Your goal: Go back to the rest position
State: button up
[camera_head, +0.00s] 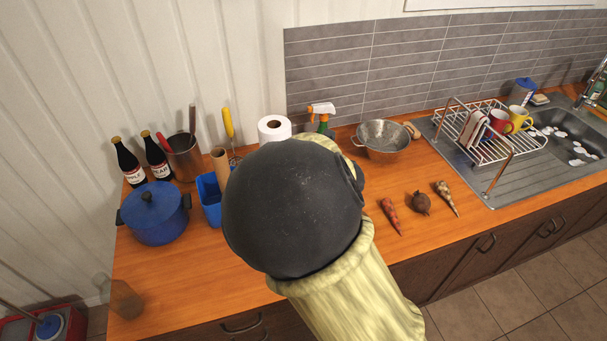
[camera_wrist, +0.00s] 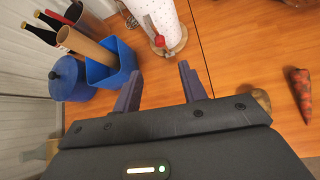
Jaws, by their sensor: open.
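My gripper (camera_wrist: 160,92) shows in the wrist view with its two dark fingers apart and nothing between them. It is above the bare orange wooden counter (camera_wrist: 222,70), in front of a blue container (camera_wrist: 113,70) and a white paper roll (camera_wrist: 160,20). In the head view my dark round arm joint and pale sleeve cover the middle of the counter, so the gripper is hidden there.
A blue pot (camera_head: 155,215), two bottles (camera_head: 128,163) and a steel utensil pot (camera_head: 184,158) stand at the left. A colander (camera_head: 384,138), root vegetables (camera_head: 420,203) and a dish rack (camera_head: 480,135) by the sink are at the right. A transparent bottle (camera_head: 126,300) stands at the front left corner.

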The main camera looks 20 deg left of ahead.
dwell(0.4)
jog(key=w+d+f+m+h, duration=0.1)
jog(key=d+m+h, duration=0.2)
jog(key=d+m, duration=0.85)
jog(key=w+d+f+m+h, duration=0.1)
jog(key=w+d+m+h, duration=0.15)
jog(key=d+m, duration=0.85)
jog(key=s+d+m+g+h, duration=0.2)
jog(key=s+d+m+g, duration=0.2)
jog(key=s+d+m, duration=0.9)
jog(key=s+r+m, duration=0.1)
jog(key=s+m, duration=0.2)
jog(key=m, duration=0.4)
jog(key=shift+s+d, duration=0.2)
jog(key=shift+s, duration=0.1)
jog(key=shift+a, duration=0.15)
